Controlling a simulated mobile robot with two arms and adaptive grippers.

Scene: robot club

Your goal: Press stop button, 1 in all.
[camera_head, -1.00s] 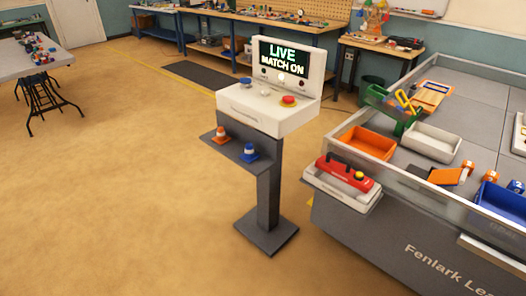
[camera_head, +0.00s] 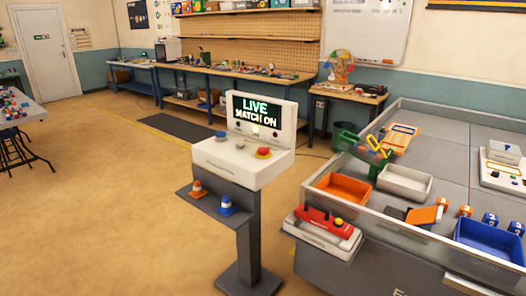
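A white control console (camera_head: 213,169) stands on a grey post in the middle of the view. Which one is labelled stop is too small to read. Neither of my grippers shows in the view.
A shelf (camera_head: 207,210) on the post holds an orange cone (camera_head: 197,188) and a blue cone (camera_head: 226,205). A walled game table (camera_head: 381,211) with coloured bins stands at the right. The floor (camera_head: 110,220) left of the console is clear.

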